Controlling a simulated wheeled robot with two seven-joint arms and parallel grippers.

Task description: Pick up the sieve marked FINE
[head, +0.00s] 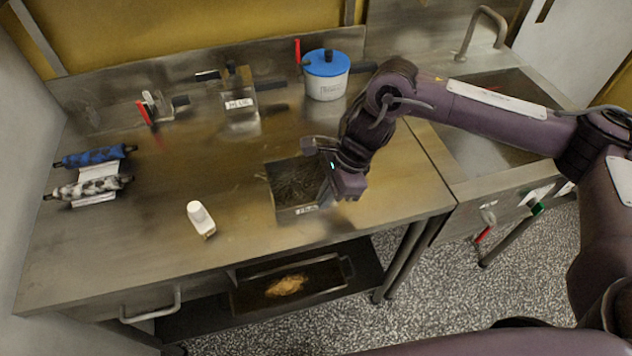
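A square, open-topped metal sieve (283,205) with a dark mesh inside sits near the front right of the steel bench. A small white label (306,210) is on its front; its lettering is too small to read surely. My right gripper (328,165) is at the sieve's right side, over its right edge. The gripper and wrist hide that edge and any handle there, so I cannot tell whether the fingers are apart or closed on it. A second metal box (240,102) with a white label and dark handle stands at the back. My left gripper is out of view.
A blue-lidded pot (326,75) is at the back, rollers (92,157) at the far left, and a red-handled tool (150,108) at back left. A sink (480,120) is right. A tray (290,285) sits on the lower shelf.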

